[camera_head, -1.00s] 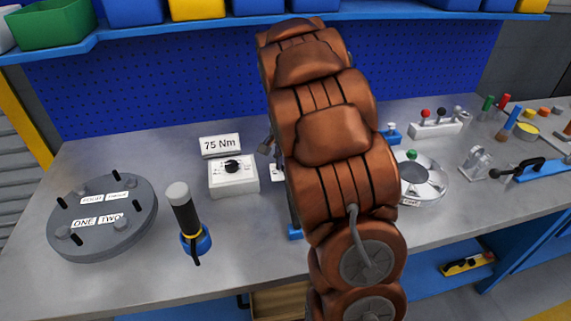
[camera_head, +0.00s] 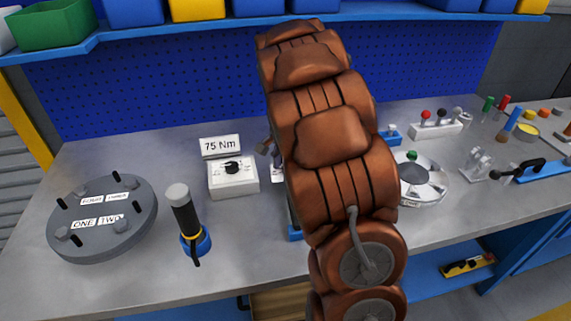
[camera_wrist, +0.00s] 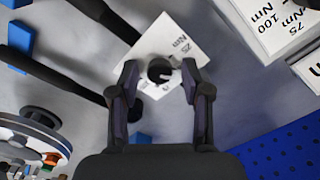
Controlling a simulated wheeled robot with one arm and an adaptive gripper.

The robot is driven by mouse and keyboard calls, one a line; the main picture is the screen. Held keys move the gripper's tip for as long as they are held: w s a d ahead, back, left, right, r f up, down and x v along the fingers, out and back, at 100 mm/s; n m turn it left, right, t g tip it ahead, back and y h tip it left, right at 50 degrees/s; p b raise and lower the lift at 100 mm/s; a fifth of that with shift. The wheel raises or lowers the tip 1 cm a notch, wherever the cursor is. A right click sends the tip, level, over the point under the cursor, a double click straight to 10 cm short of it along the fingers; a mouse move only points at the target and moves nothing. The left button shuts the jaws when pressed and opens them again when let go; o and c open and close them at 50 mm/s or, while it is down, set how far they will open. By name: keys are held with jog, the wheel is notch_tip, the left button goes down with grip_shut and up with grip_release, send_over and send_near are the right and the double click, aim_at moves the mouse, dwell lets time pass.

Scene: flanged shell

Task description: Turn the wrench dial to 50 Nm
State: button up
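In the wrist view, a small white plate marked "25 Nm" (camera_wrist: 152,45) carries a round black knob (camera_wrist: 160,71); its other markings are partly hidden. My gripper (camera_wrist: 160,73) is open, its fingers on either side of the knob with gaps showing. In the head view, my arm covers most of this spot; a sliver of white shows beside it (camera_head: 277,174). A separate white box (camera_head: 233,178) with a black dial (camera_head: 232,167) stands to the left, with a "75 Nm" sign (camera_head: 221,146) behind it. A white box marked "75" and "100 Nm" shows in the wrist view (camera_wrist: 270,25).
Dark rods (camera_wrist: 55,75) lie close to the left finger in the wrist view. A black-handled tool (camera_head: 184,215) stands in a blue holder. A grey round plate (camera_head: 100,222) is at left, a flanged shell (camera_head: 425,185) right of my arm. The blue pegboard (camera_head: 180,85) rises behind.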

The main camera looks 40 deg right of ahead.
jog(key=shift+r, duration=0.1)
notch_tip(320, 180, up, 12)
dwell(0.8)
dwell(0.4)
